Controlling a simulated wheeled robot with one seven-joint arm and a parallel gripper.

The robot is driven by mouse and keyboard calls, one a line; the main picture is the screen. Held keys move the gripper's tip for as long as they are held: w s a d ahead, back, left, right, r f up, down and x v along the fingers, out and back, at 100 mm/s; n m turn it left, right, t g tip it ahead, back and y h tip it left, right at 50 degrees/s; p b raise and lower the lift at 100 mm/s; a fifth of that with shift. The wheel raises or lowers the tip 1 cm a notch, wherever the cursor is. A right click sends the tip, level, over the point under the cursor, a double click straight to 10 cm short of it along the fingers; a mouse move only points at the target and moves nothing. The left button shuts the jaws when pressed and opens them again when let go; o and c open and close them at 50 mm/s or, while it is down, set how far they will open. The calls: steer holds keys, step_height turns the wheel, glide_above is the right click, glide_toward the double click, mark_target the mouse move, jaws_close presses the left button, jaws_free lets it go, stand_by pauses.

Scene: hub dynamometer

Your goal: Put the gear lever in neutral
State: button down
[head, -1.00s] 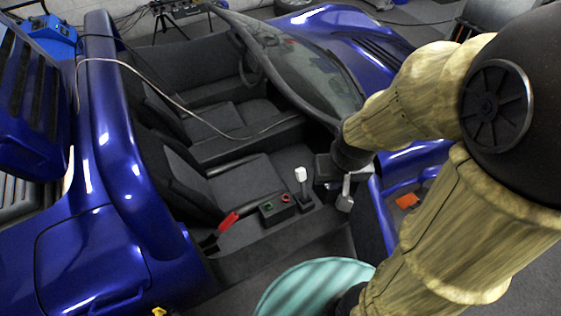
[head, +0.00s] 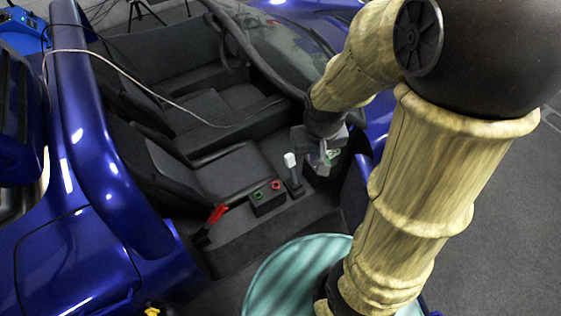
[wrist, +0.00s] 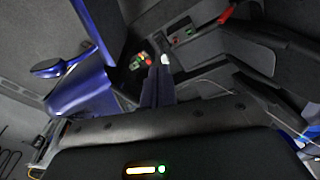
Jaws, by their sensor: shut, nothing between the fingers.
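The gear lever (head: 293,171) stands on the near side of the seats, with a pale knob on a dark stalk rising from a dark base. Its pale knob also shows in the wrist view (wrist: 165,60), just past my fingertips. My gripper (head: 325,160) is to the right of the lever in the head view, shut and empty. In the wrist view my gripper (wrist: 158,72) points towards the knob, and its fingers hide part of what lies below. I cannot tell whether they touch it.
A box with green and red buttons (head: 267,197) sits just left of the lever. A red-handled lever (head: 216,214) is farther left. A small panel with green and red spots (wrist: 141,60) lies beside my fingertips. The windscreen (head: 285,50) and blue bodywork (head: 110,150) bound the cockpit.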

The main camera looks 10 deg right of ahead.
steer(key=w+d+f+n+h+b, duration=0.1)
steer(key=w+f+n+h+b, duration=0.15)
steer(key=w+f+b, duration=0.8)
steer(key=w+f+n+h+b, duration=0.1)
steer(key=w+f+h+b, duration=0.35)
steer(key=f, duration=1.05)
steer(key=w+d+f+n+h+b, duration=0.1)
steer(key=w+f+n+b, duration=0.1)
steer(key=w+f+b, duration=0.75)
steer(key=w+a+f+n+t+h+b, duration=0.2)
steer(key=w+a+f+n+t+b, duration=0.1)
steer(key=f+b, duration=0.5)
steer(key=w+a+f+n+t+h+b, duration=0.2)
steer(key=w+a+f+t+b, duration=0.3)
steer(key=f, duration=0.8)
steer(key=w+a+n+b, duration=0.1)
steer(key=w+a+b, duration=0.2)
steer(key=a, duration=0.1)
steer(key=shift+t, duration=0.3)
steer(key=b+x, duration=0.3)
steer(key=x, duration=0.7)
steer(key=shift+s+d+r, duration=0.2)
steer(key=shift+s+r, duration=0.1)
steer(key=shift+s, duration=0.3)
steer(key=shift+s+d+r, duration=0.2)
steer(key=shift+s+r, duration=0.05)
steer(key=shift+s, duration=0.35)
steer(key=shift+s+d+r, duration=0.2)
steer(key=shift+s+r, duration=0.1)
steer(key=shift+s, duration=0.3)
